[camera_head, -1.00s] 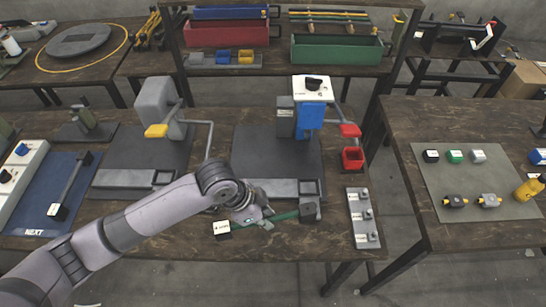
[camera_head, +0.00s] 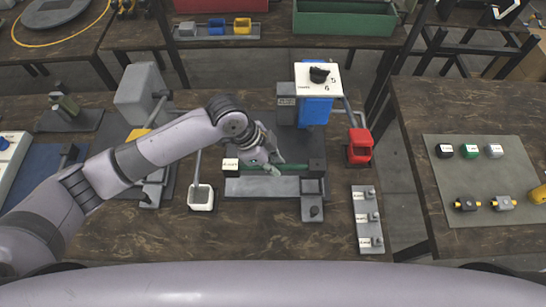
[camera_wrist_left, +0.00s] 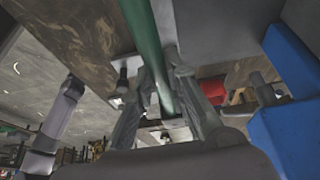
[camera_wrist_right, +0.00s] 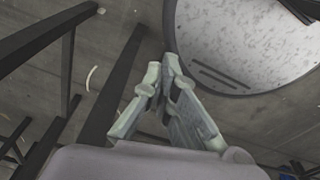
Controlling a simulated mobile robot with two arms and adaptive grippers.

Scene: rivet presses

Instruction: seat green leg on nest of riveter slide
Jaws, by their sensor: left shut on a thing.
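The green leg (camera_head: 292,167) is a thin rod with a white-labelled block at its left end and a dark block at its right end. My left gripper (camera_head: 272,166) is shut on it near the middle. The leg lies roughly level across the riveter's grey slide (camera_head: 262,187), just behind its front bar in the picture; whether it touches the nest I cannot tell. The left wrist view shows the leg (camera_wrist_left: 145,40) between the fingers. The blue riveter (camera_head: 313,108) stands behind it. My right gripper (camera_wrist_right: 162,78) shows only in its wrist view, fingertips together, nothing held.
A red bin (camera_head: 360,148) stands right of the riveter, and a white bin (camera_head: 201,197) left of the slide. A grey strip with several pegs (camera_head: 367,220) lies front right. Another press (camera_head: 143,95) stands left. The front table surface is mostly clear.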

